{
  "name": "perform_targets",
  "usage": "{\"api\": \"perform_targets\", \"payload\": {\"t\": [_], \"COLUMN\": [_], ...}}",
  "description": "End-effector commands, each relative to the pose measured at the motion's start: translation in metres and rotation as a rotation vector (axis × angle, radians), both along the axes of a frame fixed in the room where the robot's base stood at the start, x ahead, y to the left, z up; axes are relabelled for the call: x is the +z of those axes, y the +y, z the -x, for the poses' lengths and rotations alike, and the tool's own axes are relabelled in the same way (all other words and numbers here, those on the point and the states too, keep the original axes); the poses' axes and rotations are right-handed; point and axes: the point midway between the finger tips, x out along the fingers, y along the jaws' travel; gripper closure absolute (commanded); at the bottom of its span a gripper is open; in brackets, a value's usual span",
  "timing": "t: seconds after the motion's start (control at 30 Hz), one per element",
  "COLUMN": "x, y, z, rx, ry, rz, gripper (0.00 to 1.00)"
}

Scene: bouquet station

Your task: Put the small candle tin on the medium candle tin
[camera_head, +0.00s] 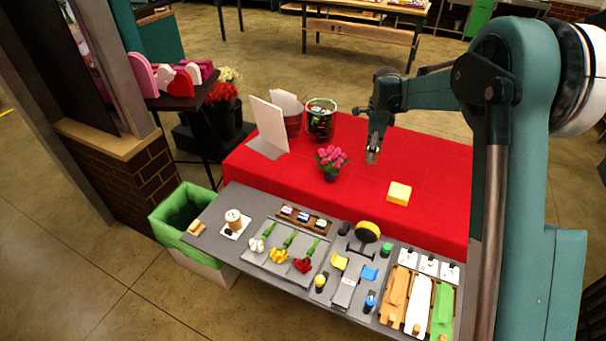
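I cannot pick out the small and medium candle tins with certainty at this size. My gripper (372,158) points down over the red table, right of the pink flower pot (331,162), well away from the tan item. Its fingers look close together, but their opening is too small to judge. I see nothing clearly held.
The grey table (205,235) holds a flower tray, ribbon rolls and a rack at right. The red-covered table (440,180) holds a yellow block (399,193), a glass jar (321,120) and a white board (268,124). A green-lined bin (178,212) stands at left.

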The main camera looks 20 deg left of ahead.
Motion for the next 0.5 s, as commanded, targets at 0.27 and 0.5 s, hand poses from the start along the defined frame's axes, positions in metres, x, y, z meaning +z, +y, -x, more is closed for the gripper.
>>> {"api": "perform_targets", "payload": {"t": [0.27,0.5], "x": [0.008,0.041], "y": [0.000,0.000], "z": [0.000,0.000], "rx": [0.000,0.000], "ry": [0.000,0.000], "rz": [0.000,0.000], "gripper": [0.84,0.84]}}
